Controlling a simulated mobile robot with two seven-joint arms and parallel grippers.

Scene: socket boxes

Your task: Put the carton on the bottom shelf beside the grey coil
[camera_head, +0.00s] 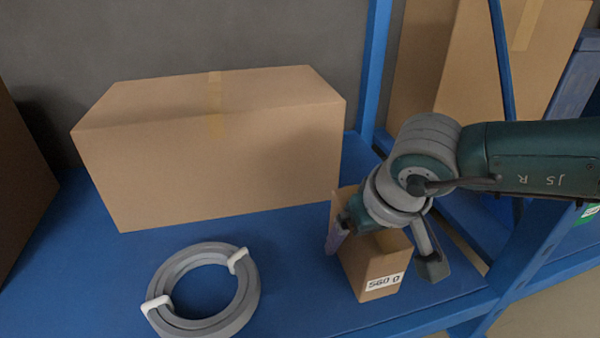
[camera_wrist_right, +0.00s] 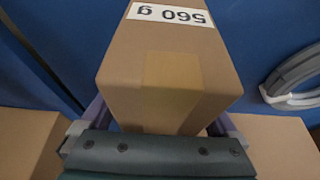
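The small brown carton (camera_head: 372,268) with a white "560 g" label stands on the blue shelf, right of the grey coil (camera_head: 178,268) and apart from it. The carton (camera_wrist_right: 165,75) fills the middle of the right wrist view, its label towards the top. My right gripper (camera_head: 385,250) reaches over the carton from the right, one finger on each side, and hides part of its top. The coil (camera_wrist_right: 290,78) shows at the right wrist view's right edge. My left gripper is not in view.
A large taped box (camera_head: 215,155) stands behind the coil and the carton. A dark box (camera_head: 20,185) is at the far left. A blue upright (camera_head: 375,65) and more boxes (camera_head: 510,60) stand at the back right. Bare blue shelf lies between coil and carton.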

